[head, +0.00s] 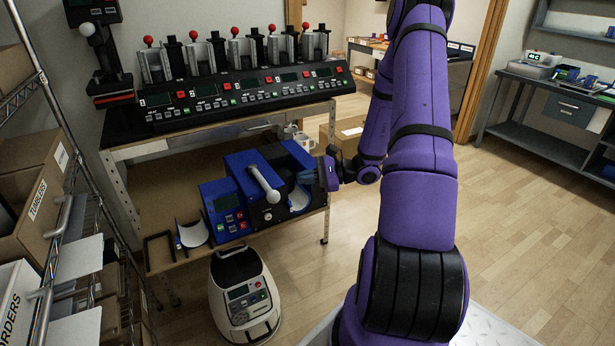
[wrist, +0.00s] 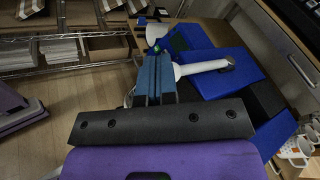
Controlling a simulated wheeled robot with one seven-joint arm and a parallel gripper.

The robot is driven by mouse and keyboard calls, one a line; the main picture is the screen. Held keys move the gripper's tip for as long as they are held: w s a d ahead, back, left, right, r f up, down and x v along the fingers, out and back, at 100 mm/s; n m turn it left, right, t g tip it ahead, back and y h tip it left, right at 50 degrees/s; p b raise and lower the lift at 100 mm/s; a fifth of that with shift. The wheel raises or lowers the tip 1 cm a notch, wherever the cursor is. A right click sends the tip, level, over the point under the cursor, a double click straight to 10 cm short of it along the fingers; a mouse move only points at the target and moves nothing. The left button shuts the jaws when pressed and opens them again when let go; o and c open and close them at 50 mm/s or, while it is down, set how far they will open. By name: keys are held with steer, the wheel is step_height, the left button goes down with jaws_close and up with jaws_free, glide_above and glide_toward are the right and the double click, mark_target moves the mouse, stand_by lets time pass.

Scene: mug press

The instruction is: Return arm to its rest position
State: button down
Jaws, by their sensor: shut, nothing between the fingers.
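My gripper (head: 329,172) is at the end of my purple arm, at the right side of the blue mug press (head: 240,180) in the head view. In the wrist view my gripper (wrist: 155,76) shows its two blue fingers together, with nothing between them. The mug press (wrist: 225,68) lies just beyond and to the right of the fingers there. Its white lever handle (wrist: 205,66) passes close behind the fingertips; I cannot tell whether they touch. In the head view the handle (head: 264,184) slants across the front of the press.
A row of several presses (head: 240,85) stands on the upper shelf. White mugs (head: 296,137) sit behind the blue press. A white machine (head: 243,297) stands on the floor below. Wire shelving with boxes (head: 40,185) is at left. The wooden floor (head: 530,230) at right is clear.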

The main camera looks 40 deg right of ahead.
steer(key=shift+s+a+r+n+g, duration=0.2)
steer(key=shift+a+r+n+g, duration=0.2)
steer(key=shift+r, duration=0.15)
steer(key=shift+r, duration=0.1)
steer(key=s+a+r+n+g+h, duration=0.2)
steer(key=s+a+r+n+g, duration=0.1)
steer(key=a+r+n+g, duration=0.4)
steer(key=s+a+r+n+g+h, duration=0.2)
steer(key=s+a+r+n, duration=0.2)
steer(key=a+r, duration=0.5)
steer(key=s+a+r+n+t+h, duration=0.2)
steer(key=s+r+n+h, duration=0.2)
steer(key=s+r, duration=0.2)
steer(key=s+a+r+n+t+h, duration=0.1)
steer(key=s+r+n+t+h, duration=0.1)
steer(key=s+r+n+h, duration=0.2)
steer(key=s+r, duration=0.3)
steer(key=s, duration=0.2)
steer(key=shift+a+r+t+h, duration=0.25)
steer(key=shift+a+t+h, duration=0.05)
steer(key=shift+a, duration=0.05)
